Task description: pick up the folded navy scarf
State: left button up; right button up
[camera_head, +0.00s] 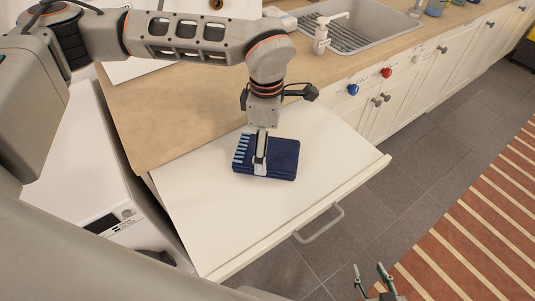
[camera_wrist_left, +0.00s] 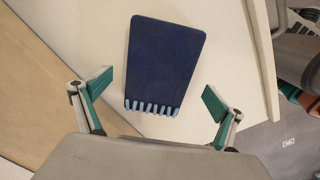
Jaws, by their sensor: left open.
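The folded navy scarf (camera_head: 283,160) lies flat on a white panel (camera_head: 325,150), with light blue fringe along its left edge in the head view. My left gripper (camera_head: 260,166) points down over the scarf and covers part of its middle. In the left wrist view the scarf (camera_wrist_left: 165,55) lies beyond and between the widely spread fingers of my left gripper (camera_wrist_left: 157,84), fringe towards the gripper. Neither finger visibly grips the scarf. My right gripper (camera_head: 369,268) is open and empty at the bottom of the head view, away from the scarf.
The panel's front edge has a grey handle (camera_head: 318,224). A wooden counter (camera_head: 150,110) lies behind, with a sink (camera_head: 355,28) and a soap dispenser (camera_head: 321,38). A white appliance (camera_head: 105,190) stands at left. Tiled floor and a striped rug (camera_head: 470,230) are at right.

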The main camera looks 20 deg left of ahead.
pick_arm(q)
jog(key=shift+w+f, duration=0.1)
jog(key=shift+f, duration=1.45)
jog(key=shift+c, duration=0.4)
jog(key=c, duration=1.4)
jog(key=shift+o, duration=0.2)
